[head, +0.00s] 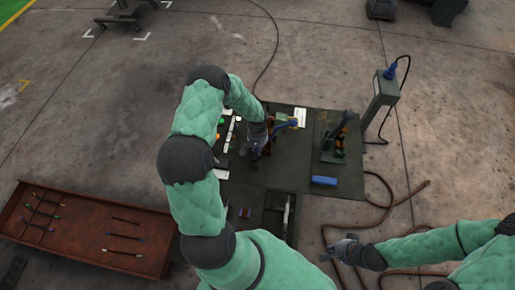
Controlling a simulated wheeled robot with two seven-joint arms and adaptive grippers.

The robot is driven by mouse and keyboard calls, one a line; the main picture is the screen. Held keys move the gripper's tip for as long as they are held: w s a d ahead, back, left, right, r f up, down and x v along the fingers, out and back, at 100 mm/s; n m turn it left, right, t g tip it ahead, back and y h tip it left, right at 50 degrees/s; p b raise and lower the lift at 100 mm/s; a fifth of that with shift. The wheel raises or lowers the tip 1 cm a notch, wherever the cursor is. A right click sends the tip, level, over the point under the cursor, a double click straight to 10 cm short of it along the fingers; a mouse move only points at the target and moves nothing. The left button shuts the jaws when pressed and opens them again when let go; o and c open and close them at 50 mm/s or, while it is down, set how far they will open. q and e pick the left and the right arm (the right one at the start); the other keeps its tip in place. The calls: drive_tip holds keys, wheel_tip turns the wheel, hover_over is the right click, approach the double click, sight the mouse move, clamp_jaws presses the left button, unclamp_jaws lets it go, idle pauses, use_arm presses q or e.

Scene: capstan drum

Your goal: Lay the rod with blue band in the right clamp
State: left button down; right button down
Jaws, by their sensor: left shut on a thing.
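My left gripper (256,148) is low over the dark work table (285,172), left of both clamps. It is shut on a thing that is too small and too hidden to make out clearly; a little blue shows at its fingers. The left clamp (281,124), with orange and blue parts, is just right of this gripper and partly hidden. The right clamp (334,140) stands further right with its dark lever raised, and I see no rod lying in it. My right gripper (332,253) is off the table at the lower right; its fingers are too small to judge.
A rust-brown tray (160,225) at lower left holds several rods. A blue block (324,181) lies on the table's front right. A grey post (382,98) stands right of the table. A brown hose (395,207) lies on the floor near my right arm.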

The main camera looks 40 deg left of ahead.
use_arm(q)
drive_tip(key=c, duration=1)
unclamp_jaws()
wheel_tip(320, 180, up, 12)
drive_tip(key=shift+s+r, duration=0.1)
